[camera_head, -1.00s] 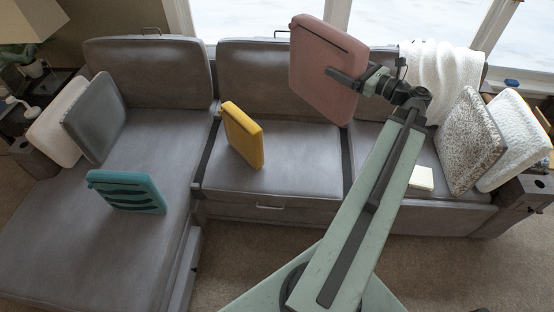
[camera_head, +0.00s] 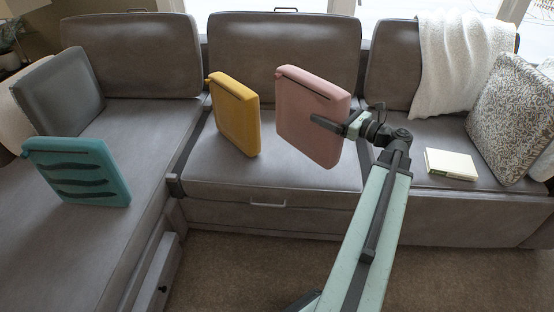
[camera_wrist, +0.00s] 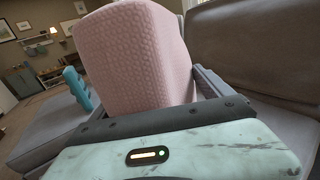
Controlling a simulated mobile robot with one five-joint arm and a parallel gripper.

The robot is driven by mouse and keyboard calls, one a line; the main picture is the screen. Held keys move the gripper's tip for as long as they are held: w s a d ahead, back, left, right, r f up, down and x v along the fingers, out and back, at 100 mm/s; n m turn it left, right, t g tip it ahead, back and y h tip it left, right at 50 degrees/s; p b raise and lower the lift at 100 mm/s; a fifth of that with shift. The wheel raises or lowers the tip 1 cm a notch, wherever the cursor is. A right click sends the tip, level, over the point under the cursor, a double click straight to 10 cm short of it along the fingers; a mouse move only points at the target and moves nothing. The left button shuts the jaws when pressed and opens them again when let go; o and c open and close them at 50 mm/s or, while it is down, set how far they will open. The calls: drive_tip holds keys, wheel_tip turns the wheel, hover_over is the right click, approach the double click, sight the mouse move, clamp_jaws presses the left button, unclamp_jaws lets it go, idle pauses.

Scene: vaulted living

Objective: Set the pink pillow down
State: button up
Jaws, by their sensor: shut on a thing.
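The pink pillow (camera_head: 308,115) stands upright, slightly tilted, over the middle seat of the grey sofa (camera_head: 240,180). My gripper (camera_head: 335,127) is shut on its right side. In the wrist view the pink pillow (camera_wrist: 135,55) fills the middle, between the gripper's fingers. Its lower edge appears close to the seat; I cannot tell whether it touches. The yellow pillow (camera_head: 236,118) stands just left of it, with a narrow gap between them.
A teal pillow (camera_head: 80,170) and a grey pillow (camera_head: 62,92) are on the left section. A book (camera_head: 450,164), a patterned pillow (camera_head: 512,115) and a white throw (camera_head: 455,60) are on the right. The front of the middle seat is clear.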

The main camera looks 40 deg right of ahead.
drive_tip(key=f+b, duration=0.2)
drive_tip(key=f, duration=0.1)
drive_tip(key=f+b, duration=0.1)
drive_tip(key=f, duration=0.1)
drive_tip(key=shift+w+a+f, duration=0.15)
drive_tip(key=shift+w+f, duration=0.1)
drive_tip(key=shift+w, duration=0.05)
drive_tip(key=w+d+f+b, duration=0.2)
drive_tip(key=w+d, duration=0.2)
drive_tip(key=d, duration=0.2)
drive_tip(key=w+d+f+b, duration=0.3)
drive_tip(key=w+d, duration=0.1)
drive_tip(key=d, duration=0.3)
drive_tip(key=shift+w+d, duration=0.15)
drive_tip(key=shift+w, duration=0.2)
drive_tip(key=o, duration=1.8)
drive_tip(key=v, duration=1.2)
